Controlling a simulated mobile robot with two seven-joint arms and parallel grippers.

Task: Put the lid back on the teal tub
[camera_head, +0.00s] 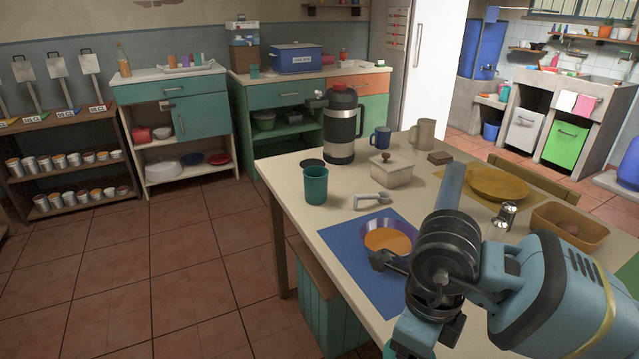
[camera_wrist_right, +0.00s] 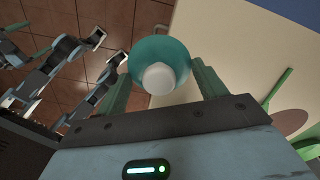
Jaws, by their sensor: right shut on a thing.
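The teal tub (camera_head: 315,187) stands upright and open-topped on the table near its left edge. A flat dark disc (camera_head: 312,163) lies just behind it. My right gripper (camera_wrist_right: 160,70) is shut on a round teal lid (camera_wrist_right: 150,52) with a white knob (camera_wrist_right: 158,78), between its two fingers in the right wrist view. I cannot make out my left gripper in either view.
A tall flask (camera_head: 340,130), a cream lidded box (camera_head: 390,170) and a white scoop (camera_head: 372,198) stand or lie near the tub. An orange-filled bowl (camera_head: 388,237) sits on a blue mat (camera_head: 345,246). A wooden plate (camera_head: 497,184) and brown basket (camera_head: 570,222) are on the right.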

